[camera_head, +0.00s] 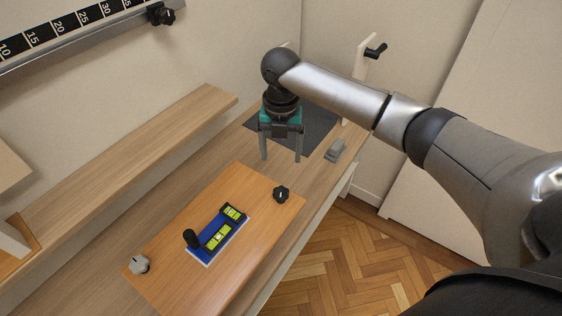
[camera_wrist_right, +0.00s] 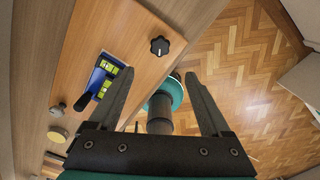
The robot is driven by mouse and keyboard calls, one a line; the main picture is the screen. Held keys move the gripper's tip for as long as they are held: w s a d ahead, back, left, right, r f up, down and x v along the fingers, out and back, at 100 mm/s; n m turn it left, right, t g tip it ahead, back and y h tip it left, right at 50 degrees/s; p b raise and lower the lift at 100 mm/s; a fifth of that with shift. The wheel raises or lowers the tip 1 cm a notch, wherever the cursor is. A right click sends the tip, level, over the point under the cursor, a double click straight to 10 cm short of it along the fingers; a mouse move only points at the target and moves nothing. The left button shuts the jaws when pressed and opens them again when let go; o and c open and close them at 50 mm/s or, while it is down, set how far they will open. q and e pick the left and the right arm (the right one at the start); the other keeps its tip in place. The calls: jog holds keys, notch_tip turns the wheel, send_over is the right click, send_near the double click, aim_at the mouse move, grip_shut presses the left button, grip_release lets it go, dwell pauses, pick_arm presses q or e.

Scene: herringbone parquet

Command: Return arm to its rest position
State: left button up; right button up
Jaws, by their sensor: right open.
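My right arm (camera_head: 335,90) comes in from the right in the head view and bends down at the wrist. My right gripper (camera_head: 281,158) is open and empty, its two fingers pointing down above the wooden bench, beyond the orange-brown board. It also shows in the right wrist view (camera_wrist_right: 160,90), with its fingers spread wide and nothing held between them. My left gripper is in neither view.
The orange-brown board (camera_head: 170,250) carries a blue device (camera_head: 211,248) with yellow-green windows, a black knob (camera_head: 281,194) and a grey knob (camera_head: 139,264). A dark mat (camera_head: 318,122) and a small grey block (camera_head: 336,150) lie behind. Parquet floor (camera_head: 345,255) is open at right.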

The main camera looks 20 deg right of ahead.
jog(key=shift+r, duration=0.35)
